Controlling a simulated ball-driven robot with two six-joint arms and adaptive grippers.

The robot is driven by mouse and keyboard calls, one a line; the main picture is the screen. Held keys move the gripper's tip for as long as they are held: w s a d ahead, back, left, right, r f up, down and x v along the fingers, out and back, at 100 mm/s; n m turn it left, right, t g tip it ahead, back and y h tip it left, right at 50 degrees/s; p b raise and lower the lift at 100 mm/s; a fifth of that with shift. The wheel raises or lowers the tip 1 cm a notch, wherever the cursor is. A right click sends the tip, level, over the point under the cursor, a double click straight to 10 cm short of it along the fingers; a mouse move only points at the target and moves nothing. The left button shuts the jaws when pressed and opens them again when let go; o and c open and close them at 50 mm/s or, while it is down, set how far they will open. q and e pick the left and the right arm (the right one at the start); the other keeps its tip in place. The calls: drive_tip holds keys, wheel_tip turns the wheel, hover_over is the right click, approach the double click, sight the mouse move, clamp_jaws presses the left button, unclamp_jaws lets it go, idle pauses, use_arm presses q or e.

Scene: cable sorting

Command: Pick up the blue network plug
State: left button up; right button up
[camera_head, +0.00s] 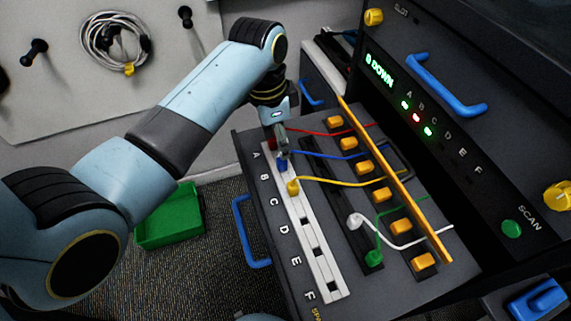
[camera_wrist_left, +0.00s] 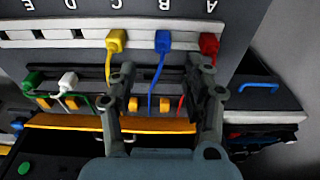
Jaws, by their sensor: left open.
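The blue network plug (camera_head: 282,165) sits in the white socket strip (camera_head: 318,262), between the red plug (camera_head: 271,141) and the yellow plug (camera_head: 293,187). A blue cable runs from it to the right. In the left wrist view, the blue plug (camera_wrist_left: 162,41) is just beyond and roughly centred between my open fingertips. My left gripper (camera_head: 281,140) hangs over the strip's far end, close to the blue plug, and partly hides the red plug. In the wrist view, my left gripper (camera_wrist_left: 162,68) is empty, with the blue cable showing between its fingers. My right gripper is not in view.
Green plug (camera_head: 374,257) and white plug (camera_head: 355,221) lie to the strip's right. An orange bar (camera_head: 395,180) stands along the row of orange blocks (camera_head: 383,194). A dark control panel (camera_head: 450,140) rises at right. A green bin (camera_head: 170,222) is on the floor.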

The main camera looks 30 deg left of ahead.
sight(282, 166)
use_arm(q)
drive_tip(key=f, duration=0.7)
drive_tip(key=shift+w+d+f, duration=0.1)
drive_tip(key=shift+w+f, duration=0.2)
drive_tip(key=shift+w, duration=0.1)
drive_tip(key=shift+f, duration=0.2)
drive_tip(key=shift+c, duration=0.4)
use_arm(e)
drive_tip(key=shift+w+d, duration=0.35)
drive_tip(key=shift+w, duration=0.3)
use_arm(q)
drive_tip(key=c, duration=0.9)
clamp_jaws()
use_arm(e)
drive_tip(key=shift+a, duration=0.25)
